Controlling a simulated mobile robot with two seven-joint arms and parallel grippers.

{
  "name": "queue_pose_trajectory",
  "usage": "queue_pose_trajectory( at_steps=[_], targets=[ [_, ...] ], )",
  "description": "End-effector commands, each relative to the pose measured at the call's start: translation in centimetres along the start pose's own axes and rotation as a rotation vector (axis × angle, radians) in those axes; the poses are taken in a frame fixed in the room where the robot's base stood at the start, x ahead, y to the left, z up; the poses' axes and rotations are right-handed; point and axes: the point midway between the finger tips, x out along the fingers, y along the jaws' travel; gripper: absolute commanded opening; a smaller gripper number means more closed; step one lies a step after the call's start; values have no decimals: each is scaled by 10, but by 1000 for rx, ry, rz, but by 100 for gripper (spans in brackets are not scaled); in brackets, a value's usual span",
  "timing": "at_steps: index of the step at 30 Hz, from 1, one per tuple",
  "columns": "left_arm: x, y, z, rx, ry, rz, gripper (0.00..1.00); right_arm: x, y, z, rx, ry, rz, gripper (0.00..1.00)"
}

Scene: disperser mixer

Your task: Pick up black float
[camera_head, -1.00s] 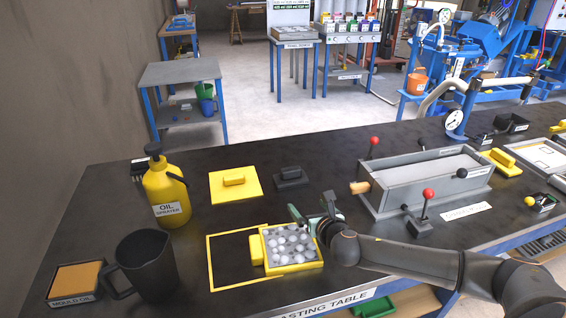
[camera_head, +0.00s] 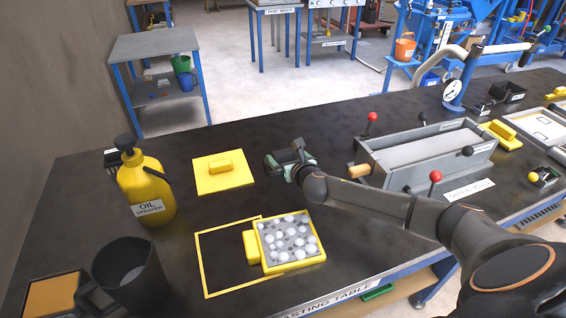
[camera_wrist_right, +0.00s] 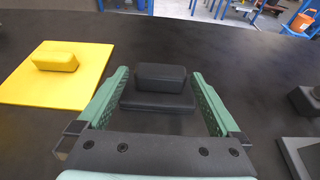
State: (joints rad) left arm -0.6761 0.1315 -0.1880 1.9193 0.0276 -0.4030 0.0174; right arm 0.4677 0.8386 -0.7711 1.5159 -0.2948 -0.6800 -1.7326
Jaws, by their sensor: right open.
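The black float (camera_wrist_right: 160,88) is a dark flat plate with a block handle on top. It lies on the black table in the right wrist view, between the two green fingers of my open right gripper (camera_wrist_right: 160,98). The fingers stand on either side of the handle; I cannot tell whether they touch it. In the head view my right gripper (camera_head: 290,158) is at the float's spot, and the float (camera_head: 272,163) is mostly hidden behind it. My left gripper is not in view.
A yellow float (camera_head: 224,173) lies to the left. A grey mould box (camera_head: 425,165) with red-knobbed levers stands to the right. A yellow oil sprayer (camera_head: 147,190) and black jug (camera_head: 130,278) stand at left.

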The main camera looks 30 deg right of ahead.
Motion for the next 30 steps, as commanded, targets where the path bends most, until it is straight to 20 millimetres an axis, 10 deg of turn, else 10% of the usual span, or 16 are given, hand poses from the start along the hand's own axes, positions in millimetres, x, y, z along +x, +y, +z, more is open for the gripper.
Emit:
queue_pose_trajectory(
  at_steps=[30],
  targets=[
    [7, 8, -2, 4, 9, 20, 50, 58, -1, 6, 0, 0, 1, 96]
  ],
)
